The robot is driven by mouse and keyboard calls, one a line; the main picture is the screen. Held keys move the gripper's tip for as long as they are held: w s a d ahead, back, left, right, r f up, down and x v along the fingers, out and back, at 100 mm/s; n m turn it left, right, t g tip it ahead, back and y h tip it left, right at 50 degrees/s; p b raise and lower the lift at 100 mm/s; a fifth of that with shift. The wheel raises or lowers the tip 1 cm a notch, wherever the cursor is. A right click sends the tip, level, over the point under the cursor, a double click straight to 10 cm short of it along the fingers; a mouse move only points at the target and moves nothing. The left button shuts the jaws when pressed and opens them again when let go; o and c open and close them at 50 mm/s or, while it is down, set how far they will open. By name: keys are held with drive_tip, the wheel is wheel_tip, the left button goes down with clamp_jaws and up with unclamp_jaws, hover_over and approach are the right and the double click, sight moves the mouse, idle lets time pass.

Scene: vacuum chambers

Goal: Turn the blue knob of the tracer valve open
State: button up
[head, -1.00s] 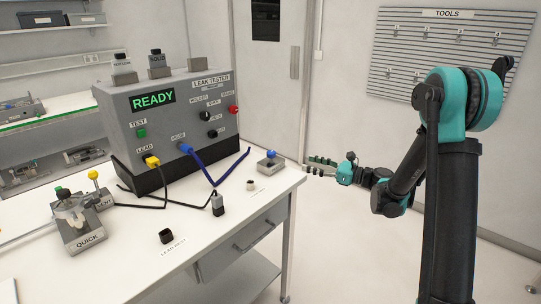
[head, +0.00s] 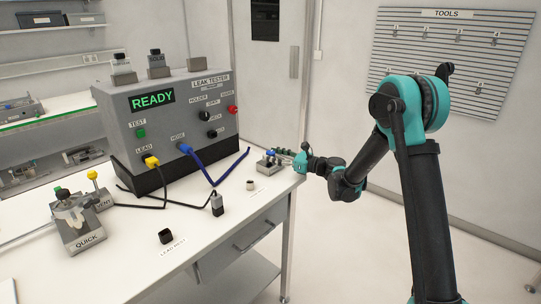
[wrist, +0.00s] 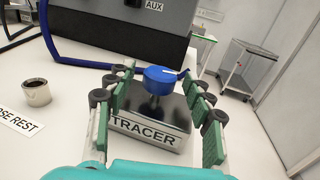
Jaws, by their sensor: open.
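The tracer valve is a grey block labelled TRACER (wrist: 150,130) with a round blue knob (wrist: 160,80) on top. In the wrist view the knob stands between the two green-padded fingers of my gripper (wrist: 163,85), a little beyond the middle of the finger length, with a gap on both sides. The gripper is open and low over the block. In the head view the valve is at the table's right end, and my gripper (head: 285,154) reaches it from the right. The knob (head: 270,154) is partly crowded by the fingertips there.
The grey leak tester (head: 165,115) shows READY and stands behind and left of the valve, with a blue hose (head: 205,170) curving near it. A small metal cup, the hose rest (wrist: 36,92), stands left of the valve. A cart (wrist: 245,75) stands beyond, right.

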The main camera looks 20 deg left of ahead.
drive_tip(key=shift+w+a, duration=0.1)
drive_tip(key=shift+a, duration=0.6)
drive_tip(key=shift+c, duration=0.5)
drive_tip(key=c, duration=1.1)
drive_tip(key=shift+m+t, duration=0.5)
drive_tip(key=shift+t, duration=0.2)
drive_tip(key=shift+m+t+h, duration=0.6)
drive_tip(key=shift+m+t, duration=0.4)
drive_tip(key=shift+t, duration=0.5)
drive_tip(key=o, duration=1.2)
drive_tip(key=shift+d, duration=0.1)
